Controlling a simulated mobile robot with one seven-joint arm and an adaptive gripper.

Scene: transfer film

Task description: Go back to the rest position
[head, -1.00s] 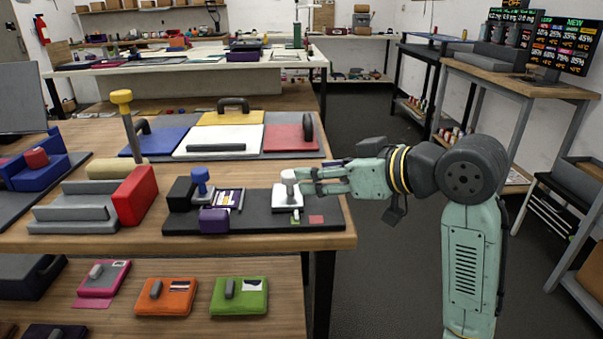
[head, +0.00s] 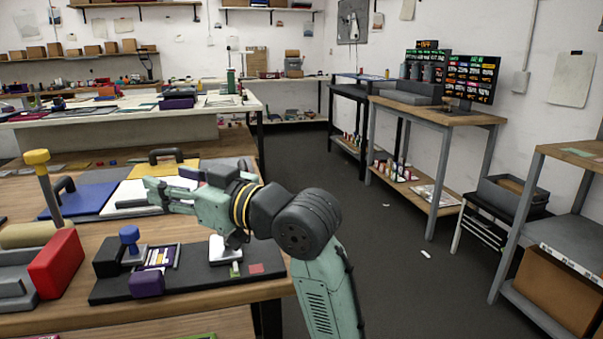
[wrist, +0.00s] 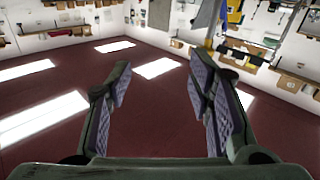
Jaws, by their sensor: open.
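My gripper (head: 150,192) is open and empty in the head view, raised above the wooden workbench (head: 85,251) and pointing left. It appears in front of the white and blue boards from this angle. In the wrist view the two padded fingers (wrist: 161,90) stand wide apart with nothing between them. The wrist view looks across the room, with red ceiling or floor surface and bright panels beyond the fingers.
On the bench are a blue-knobbed stamp (head: 130,238), a purple block (head: 146,284), a red block (head: 57,264) and an upright yellow-topped handle (head: 44,185). A side table with screens (head: 471,78) stands at the back right. The dark floor (head: 390,260) between is mostly clear.

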